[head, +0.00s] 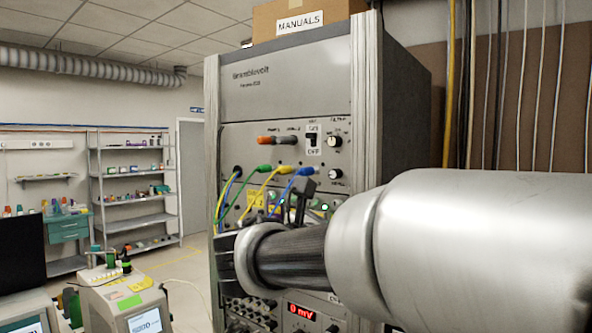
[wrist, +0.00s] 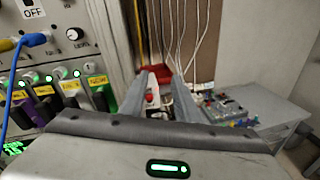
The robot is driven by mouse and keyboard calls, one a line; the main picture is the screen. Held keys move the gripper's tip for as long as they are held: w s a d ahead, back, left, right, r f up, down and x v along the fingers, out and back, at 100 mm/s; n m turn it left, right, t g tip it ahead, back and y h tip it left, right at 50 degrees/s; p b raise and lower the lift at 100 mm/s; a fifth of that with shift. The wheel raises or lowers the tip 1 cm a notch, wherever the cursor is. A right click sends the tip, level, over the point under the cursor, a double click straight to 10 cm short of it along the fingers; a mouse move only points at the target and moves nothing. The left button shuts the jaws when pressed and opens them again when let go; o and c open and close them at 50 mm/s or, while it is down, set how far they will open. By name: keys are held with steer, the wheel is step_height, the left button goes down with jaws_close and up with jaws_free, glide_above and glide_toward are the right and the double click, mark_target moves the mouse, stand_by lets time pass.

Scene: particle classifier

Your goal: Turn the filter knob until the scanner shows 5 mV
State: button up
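The scanner's red display (head: 302,311) reads 0 mV, low on the rack in the head view. A small round knob (head: 335,141) sits on the upper panel right of a black switch, under a label too small to read surely. A second knob (head: 335,174) lies below it. I cannot tell surely which is the filter knob. My gripper (wrist: 163,76) is open in the wrist view, its two grey fingers apart, empty and right of the panel. In the head view my arm hides part of the lower panels.
Blue, green and yellow cables (head: 265,180) loop out from the panel. Coloured plugs (wrist: 70,95) stand in a row left of my gripper. A MANUALS box (head: 300,20) sits on the rack. Hanging cables are behind it. A grey table (wrist: 260,105) stands at right.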

steer(key=w+a+r+n+t, duration=0.2)
steer(key=a+r+n+t, duration=0.15)
steer(key=a, duration=0.35)
steer(key=w+a+r+n+t, duration=0.2)
steer(key=a+r+n+t, duration=0.15)
steer(key=a, duration=0.35)
steer(key=p, duration=0.3)
glide_toward(332, 144)
steer(key=x, duration=0.8)
steer(key=shift+w+r, duration=0.1)
jaws_close()
